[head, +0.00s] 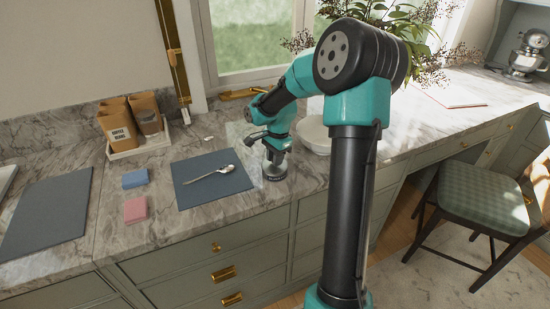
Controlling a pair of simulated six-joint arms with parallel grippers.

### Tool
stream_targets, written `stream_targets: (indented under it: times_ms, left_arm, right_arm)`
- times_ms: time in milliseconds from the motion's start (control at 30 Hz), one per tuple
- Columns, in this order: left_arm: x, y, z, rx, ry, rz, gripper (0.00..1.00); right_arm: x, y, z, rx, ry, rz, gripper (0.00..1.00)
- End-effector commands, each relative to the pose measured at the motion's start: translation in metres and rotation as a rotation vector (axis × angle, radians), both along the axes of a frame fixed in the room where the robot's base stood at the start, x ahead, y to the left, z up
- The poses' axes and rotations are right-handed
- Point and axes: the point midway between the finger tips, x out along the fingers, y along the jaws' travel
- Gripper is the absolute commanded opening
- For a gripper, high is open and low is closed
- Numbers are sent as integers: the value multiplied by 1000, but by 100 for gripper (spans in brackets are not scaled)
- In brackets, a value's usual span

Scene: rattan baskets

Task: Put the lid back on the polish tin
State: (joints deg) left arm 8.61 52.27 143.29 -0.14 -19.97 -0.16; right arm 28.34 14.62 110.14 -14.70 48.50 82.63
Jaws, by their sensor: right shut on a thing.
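My right gripper (276,152) points down over the counter, at the right edge of a dark blue mat. It is shut on the lid, which is mostly hidden by the fingers. A small round metal polish tin (275,174) with a dark side shows directly under the fingertips. Lid and tin are too small and too close together here to tell whether they touch. My left gripper is not in view.
A spoon (209,174) lies on the dark blue mat (204,195). A white bowl (318,141) stands just right of my gripper. A blue block (135,178) and a pink block (135,210) lie left of the mat. A tray (140,148) holds coffee bags behind.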

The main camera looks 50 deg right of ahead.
Motion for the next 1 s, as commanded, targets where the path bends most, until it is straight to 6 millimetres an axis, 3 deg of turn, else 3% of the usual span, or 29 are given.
stream_targets:
  times_ms: [267,300,567,767,1000]
  left_arm:
    - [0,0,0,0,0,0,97]
    - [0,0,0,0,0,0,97]
    - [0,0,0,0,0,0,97]
    - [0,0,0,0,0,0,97]
    - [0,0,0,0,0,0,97]
  right_arm:
    - [0,0,0,0,0,0,1]
    - [0,0,0,0,0,0,27]
    - [0,0,0,0,0,0,52]
    - [0,0,0,0,0,0,55]
    - [0,0,0,0,0,0,78]
